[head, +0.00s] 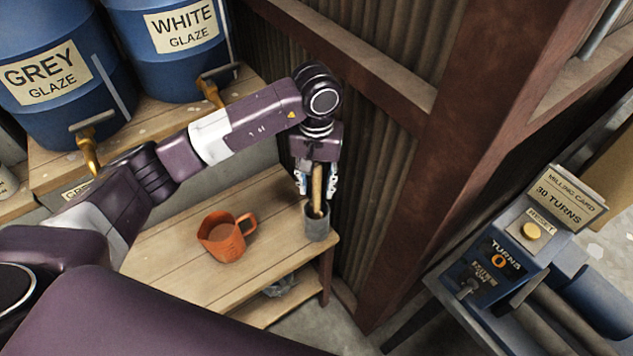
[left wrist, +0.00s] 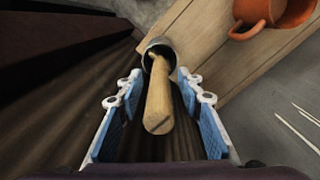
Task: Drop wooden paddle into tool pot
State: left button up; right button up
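The wooden paddle (head: 317,188) stands nearly upright, its lower end inside the grey tool pot (head: 317,226) at the right end of the wooden bench. In the left wrist view the paddle (left wrist: 159,98) leads down into the pot's mouth (left wrist: 158,45); its lower end is hidden there. My left gripper (head: 316,190) is directly above the pot, pointing down. Its blue-padded fingers (left wrist: 159,76) are open on both sides of the paddle, with visible gaps to it. My right gripper is not in view.
An orange mug (head: 226,236) stands on the bench (head: 262,215) left of the pot. Blue glaze barrels (head: 60,65) with brass taps are at the back left. A corrugated wall and post (head: 440,150) rise close right of the pot. A control box (head: 505,255) stands at the right.

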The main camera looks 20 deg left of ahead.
aim_at(317, 165)
pick_arm(q)
notch_tip(317, 165, up, 11)
jog(key=b, duration=0.3)
jog(key=shift+f+b, duration=0.1)
jog(key=shift+b, duration=0.3)
jog(key=shift+r, duration=0.65)
